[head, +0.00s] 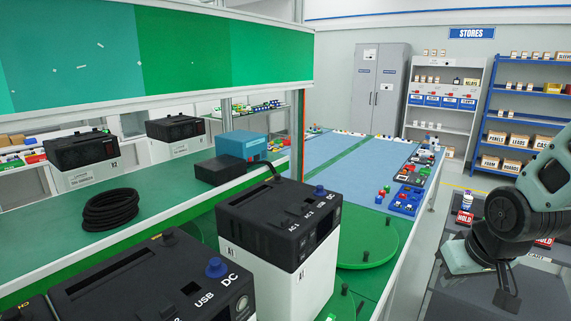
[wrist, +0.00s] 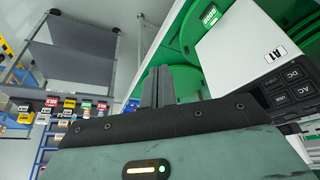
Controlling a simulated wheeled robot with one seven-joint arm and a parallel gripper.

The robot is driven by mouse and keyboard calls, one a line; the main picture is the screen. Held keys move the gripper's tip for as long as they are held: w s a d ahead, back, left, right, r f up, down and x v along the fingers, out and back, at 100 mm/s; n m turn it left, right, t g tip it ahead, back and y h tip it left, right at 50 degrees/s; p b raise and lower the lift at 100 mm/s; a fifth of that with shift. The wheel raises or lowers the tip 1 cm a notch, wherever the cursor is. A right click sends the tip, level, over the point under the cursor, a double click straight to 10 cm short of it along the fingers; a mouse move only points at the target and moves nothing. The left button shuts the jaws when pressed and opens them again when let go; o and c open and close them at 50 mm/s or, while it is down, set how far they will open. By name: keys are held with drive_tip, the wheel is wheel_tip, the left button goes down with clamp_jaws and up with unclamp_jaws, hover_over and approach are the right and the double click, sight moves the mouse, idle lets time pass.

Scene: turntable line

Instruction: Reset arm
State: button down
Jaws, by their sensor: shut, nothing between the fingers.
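My arm comes in from the right edge in the head view, bent, with my gripper (head: 507,292) low at the lower right, pointing down. In the wrist view the two grey fingers of my gripper (wrist: 169,84) stand side by side, closed together with nothing held. They are over the area beside the green turntable bench, touching nothing that I can make out. In the head view my gripper is to the right of the bench, in front of a grey surface.
A black-and-white power unit (head: 278,235) stands by a green turntable (head: 368,240). It also shows in the wrist view (wrist: 243,50). Another unit (head: 150,285) is at the front left. A coiled black cable (head: 111,210) lies on the green bench. Shelves (head: 518,105) stand at the back right.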

drive_tip(key=s+d+r+g, duration=0.1)
drive_tip(key=s+r, duration=0.1)
drive_tip(key=s, duration=0.3)
drive_tip(key=s+a+f+n+g+b, duration=0.1)
drive_tip(key=s+a+f+n+b, duration=0.1)
drive_tip(key=s+a, duration=0.5)
drive_tip(key=s+a+f+n+g+b, duration=0.2)
drive_tip(key=s+a+n+b, duration=0.3)
drive_tip(key=a, duration=0.6)
drive_tip(key=s+f, duration=0.1)
drive_tip(key=s, duration=0.1)
drive_tip(key=shift+s+f+g, duration=0.2)
drive_tip(key=shift+s+g, duration=0.1)
drive_tip(key=shift+s, duration=0.05)
